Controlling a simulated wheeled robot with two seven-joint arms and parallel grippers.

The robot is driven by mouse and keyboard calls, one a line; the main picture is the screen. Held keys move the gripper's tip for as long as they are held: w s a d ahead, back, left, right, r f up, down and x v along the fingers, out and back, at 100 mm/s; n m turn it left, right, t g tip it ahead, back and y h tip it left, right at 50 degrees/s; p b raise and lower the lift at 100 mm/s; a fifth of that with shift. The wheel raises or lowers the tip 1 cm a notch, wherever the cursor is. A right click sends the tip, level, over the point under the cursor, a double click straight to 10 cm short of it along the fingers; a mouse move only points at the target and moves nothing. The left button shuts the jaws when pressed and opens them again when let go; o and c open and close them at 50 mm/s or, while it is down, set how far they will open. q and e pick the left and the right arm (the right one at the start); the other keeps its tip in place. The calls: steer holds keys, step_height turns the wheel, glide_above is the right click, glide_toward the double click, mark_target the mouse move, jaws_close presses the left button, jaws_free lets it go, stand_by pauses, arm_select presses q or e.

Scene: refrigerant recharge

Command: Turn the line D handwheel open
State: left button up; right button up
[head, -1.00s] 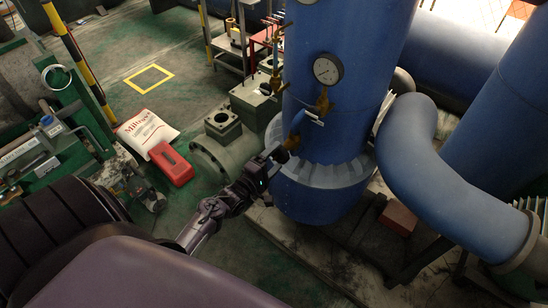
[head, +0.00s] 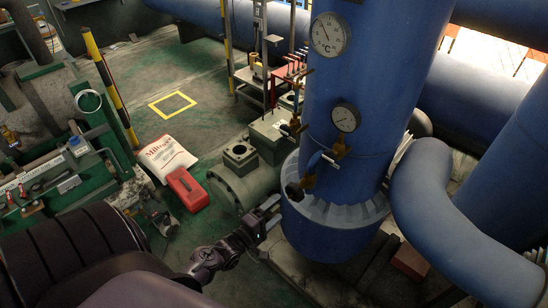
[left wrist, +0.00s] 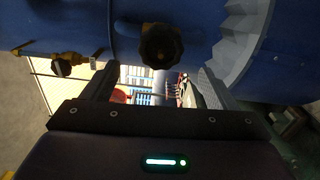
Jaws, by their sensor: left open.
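A dark round handwheel (head: 293,190) sits on a brass valve (head: 308,182) low on the blue vertical vessel (head: 335,120). It also shows as a dark lobed knob (left wrist: 160,45) at the top middle of the left wrist view. No line D label is readable. My left gripper (head: 275,212) is open and empty, just below and left of the handwheel in the head view. In the left wrist view its two fingers (left wrist: 158,88) stand apart, with the handwheel ahead of the gap, not gripped. My right gripper is not in view.
Two gauges, an upper one (head: 330,34) and a lower one (head: 346,117), are on the vessel. A blue bent pipe (head: 430,200) stands to the right. A green flanged pump (head: 240,175) is left of the vessel. A red box (head: 188,190) and white sack (head: 165,158) lie on the floor.

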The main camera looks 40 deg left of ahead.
mark_target(292, 194)
arm_select(q)
steer(key=w+m+b, duration=0.2)
steer(key=m+b, duration=0.1)
steer(key=m, duration=0.1)
steer(key=w+m+b, duration=0.2)
steer(key=m+b, duration=0.2)
steer(key=w+m+b, duration=0.3)
steer(key=m, duration=0.1)
steer(key=shift+w+d+f+m+b, duration=0.1)
steer(key=shift+d+f+m+b, duration=0.1)
steer(key=shift+m+b, duration=0.2)
steer(key=shift+r+p, duration=0.1)
steer(key=shift+p, duration=0.2)
steer(key=shift+c, duration=1)
steer(key=c, duration=0.8)
steer(key=shift+o, duration=0.2)
steer(key=n+p, duration=0.1)
steer(key=n, duration=0.1)
steer(key=shift+r+n+p, duration=0.25)
steer(key=shift+n+p, duration=0.05)
steer(key=shift+p, duration=0.05)
steer(key=shift+f+n, duration=0.15)
steer(key=shift+n, duration=0.65)
